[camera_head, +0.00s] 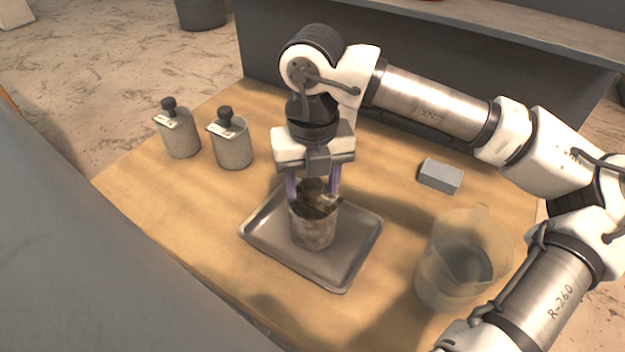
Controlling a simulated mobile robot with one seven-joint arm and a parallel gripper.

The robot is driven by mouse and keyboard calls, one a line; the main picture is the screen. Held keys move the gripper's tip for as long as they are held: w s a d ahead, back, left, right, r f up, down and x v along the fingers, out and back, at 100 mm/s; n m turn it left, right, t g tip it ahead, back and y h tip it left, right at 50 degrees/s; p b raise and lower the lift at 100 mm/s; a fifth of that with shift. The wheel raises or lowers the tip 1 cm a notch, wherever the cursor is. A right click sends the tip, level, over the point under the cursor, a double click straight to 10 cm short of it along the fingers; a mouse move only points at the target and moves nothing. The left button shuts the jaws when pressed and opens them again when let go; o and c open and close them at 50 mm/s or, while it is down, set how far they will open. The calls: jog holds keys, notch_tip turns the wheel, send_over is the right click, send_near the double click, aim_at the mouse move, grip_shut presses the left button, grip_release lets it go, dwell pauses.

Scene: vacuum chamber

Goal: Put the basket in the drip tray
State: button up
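The basket (313,228) is a small mottled grey-brown cylinder with an open top and darker contents showing inside. It appears upright over the middle of the drip tray (266,250), a shallow grey metal tray with a raised rim on the wooden table. My gripper (314,192) points down at the basket, with one purple-grey finger at each side of its upper rim. The fingertips are partly hidden, and I cannot tell whether they press on the basket. I cannot tell whether the basket's base touches the tray floor.
Two grey bottles with black caps (180,138) (232,147) stand at the back left of the table (200,215). A grey block (440,175) lies right of the tray. A clear jug (460,262) stands at the front right, close to my arm.

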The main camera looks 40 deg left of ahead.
notch_tip(320, 180, up, 12)
jog(key=shift+r+b, duration=0.15)
jog(key=shift+b, duration=0.3)
dwell(0.4)
